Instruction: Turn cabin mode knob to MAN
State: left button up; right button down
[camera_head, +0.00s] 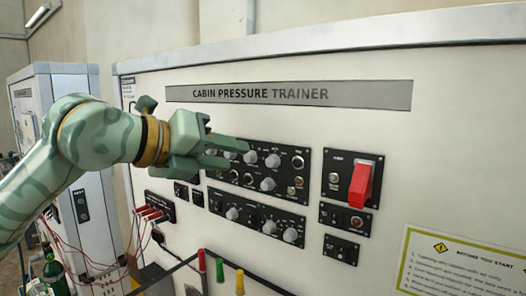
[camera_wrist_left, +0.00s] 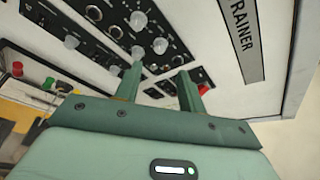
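The cabin pressure trainer's upper black panel (camera_head: 284,181) carries several grey knobs, including one knob (camera_head: 272,160) just right of my left gripper. The labels are too small to read, so I cannot tell which knob is cabin mode or where it points. My left gripper (camera_head: 238,153) is in front of the upper panel's left part and hides some of it. In the left wrist view its two fingers (camera_wrist_left: 159,69) stand apart with nothing between them. Pale knobs (camera_wrist_left: 160,46) show beyond the fingertips; contact is not evident. My right gripper is not in view.
A lower knob panel (camera_head: 250,216) sits below. A red-covered switch (camera_head: 361,184) is on the right. Red plugs with cables (camera_head: 150,214) are at the lower left, and coloured handles (camera_head: 220,270) stick up in front.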

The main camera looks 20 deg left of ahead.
aim_at(269, 163)
pick_arm(q)
jog(key=p+x, duration=0.2)
jog(key=x, duration=0.5)
jog(key=shift+r+p, duration=0.1)
jog(key=shift+p, duration=0.25)
jog(key=shift+x, duration=0.85)
jog(key=shift+s+a, duration=0.1)
grip_shut()
